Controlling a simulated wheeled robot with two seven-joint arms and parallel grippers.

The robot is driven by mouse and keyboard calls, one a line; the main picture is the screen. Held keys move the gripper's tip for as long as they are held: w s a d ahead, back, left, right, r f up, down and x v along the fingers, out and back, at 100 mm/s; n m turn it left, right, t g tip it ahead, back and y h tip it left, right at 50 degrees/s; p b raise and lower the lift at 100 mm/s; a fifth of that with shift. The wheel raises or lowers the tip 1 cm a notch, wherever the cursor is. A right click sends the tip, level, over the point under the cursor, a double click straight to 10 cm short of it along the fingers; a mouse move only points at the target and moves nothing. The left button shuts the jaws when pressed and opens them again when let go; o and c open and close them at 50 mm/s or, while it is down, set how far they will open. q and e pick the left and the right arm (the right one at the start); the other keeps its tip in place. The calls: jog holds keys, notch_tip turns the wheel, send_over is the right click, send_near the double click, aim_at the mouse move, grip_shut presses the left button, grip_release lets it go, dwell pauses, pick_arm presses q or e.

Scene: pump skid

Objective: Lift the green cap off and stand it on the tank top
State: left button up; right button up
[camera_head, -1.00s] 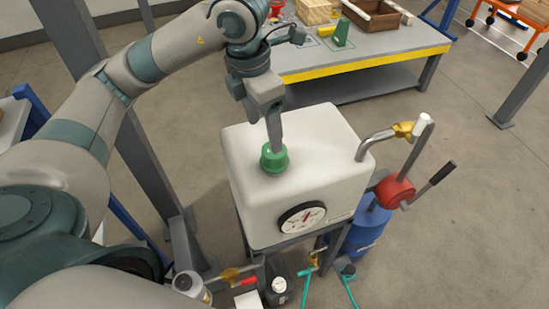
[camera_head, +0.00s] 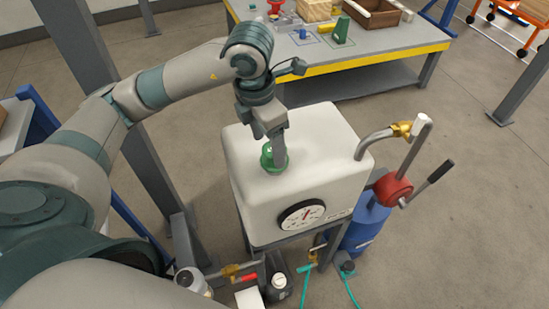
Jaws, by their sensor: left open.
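The green cap (camera_head: 267,158) sits on the top of the white tank (camera_head: 318,130), toward its left side. My left gripper (camera_head: 276,157) comes down from above with its fingers at the cap, and partly hides it. The gripper is open; whether a finger touches the cap I cannot tell. The tank top to the right of the cap is bare. My right gripper is not in view.
A gauge (camera_head: 302,214) is on the tank's front. A bent pipe with a brass fitting (camera_head: 401,129) and a red pump (camera_head: 392,189) with a black handle stand at the right. A blue drum (camera_head: 364,226) is below. A workbench (camera_head: 380,46) stands behind.

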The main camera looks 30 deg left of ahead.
pick_arm(q)
jog(key=f, duration=0.1)
jog(key=f+p, duration=0.1)
jog(key=d+f+p, duration=0.1)
jog(key=shift+w+d+f, duration=0.1)
jog(key=shift+w+f, duration=0.15)
jog(key=shift+w, duration=0.05)
jog(key=shift+w+f, duration=0.1)
jog(key=shift+f, duration=0.55)
jog(key=c, duration=1)
